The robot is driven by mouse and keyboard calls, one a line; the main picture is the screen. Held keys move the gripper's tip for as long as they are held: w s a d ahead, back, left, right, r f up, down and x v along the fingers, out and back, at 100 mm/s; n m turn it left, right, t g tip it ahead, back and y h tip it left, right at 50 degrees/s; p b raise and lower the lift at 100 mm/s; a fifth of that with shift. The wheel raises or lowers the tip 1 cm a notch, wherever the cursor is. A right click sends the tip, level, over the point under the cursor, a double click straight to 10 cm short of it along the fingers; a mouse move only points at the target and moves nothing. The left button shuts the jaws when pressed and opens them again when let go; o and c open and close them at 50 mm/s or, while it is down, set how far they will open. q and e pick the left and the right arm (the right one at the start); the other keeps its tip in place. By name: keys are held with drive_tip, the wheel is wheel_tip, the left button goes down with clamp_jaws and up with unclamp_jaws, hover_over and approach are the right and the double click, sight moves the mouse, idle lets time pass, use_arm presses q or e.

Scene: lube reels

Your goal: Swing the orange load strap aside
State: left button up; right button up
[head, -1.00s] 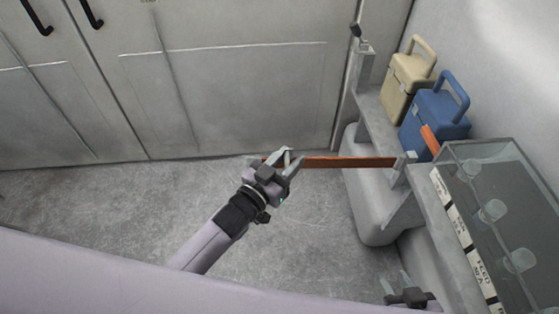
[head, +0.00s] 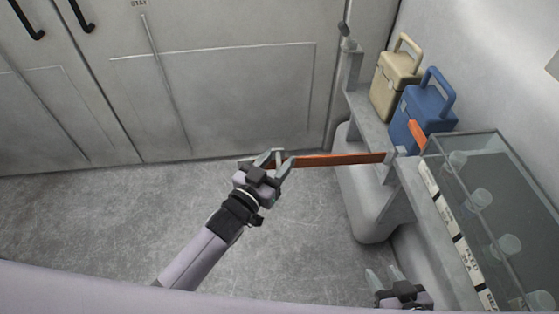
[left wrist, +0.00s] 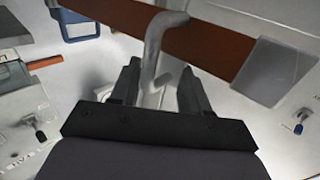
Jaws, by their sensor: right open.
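The orange load strap (head: 340,159) runs level across the gap, from the wall shelf on the right towards my left gripper. My left gripper (head: 277,160) is at the strap's free left end, with its fingers apart. In the left wrist view the strap (left wrist: 215,45) crosses beyond the fingers, and a bent grey metal piece (left wrist: 153,50) lies between the fingers (left wrist: 157,88). Whether the fingers press on it I cannot tell. My right gripper (head: 385,282) is open and empty, low near the shelf.
A beige case (head: 397,78) and a blue case (head: 423,112) stand on the wall shelf (head: 370,122). A glass-topped box (head: 500,190) with several clear cups is on the right. Closed grey doors (head: 220,90) stand behind. The floor (head: 90,230) is clear.

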use_arm(q)
drive_tip(key=shift+s+a, duration=0.1)
idle(0.7)
drive_tip(key=v, duration=0.7)
drive_tip(key=shift+p, duration=0.3)
use_arm(e)
drive_tip(key=shift+s+d+r, duration=0.1)
use_arm(q)
drive_tip(key=shift+s, duration=0.1)
use_arm(e)
drive_tip(key=shift+r, duration=0.15)
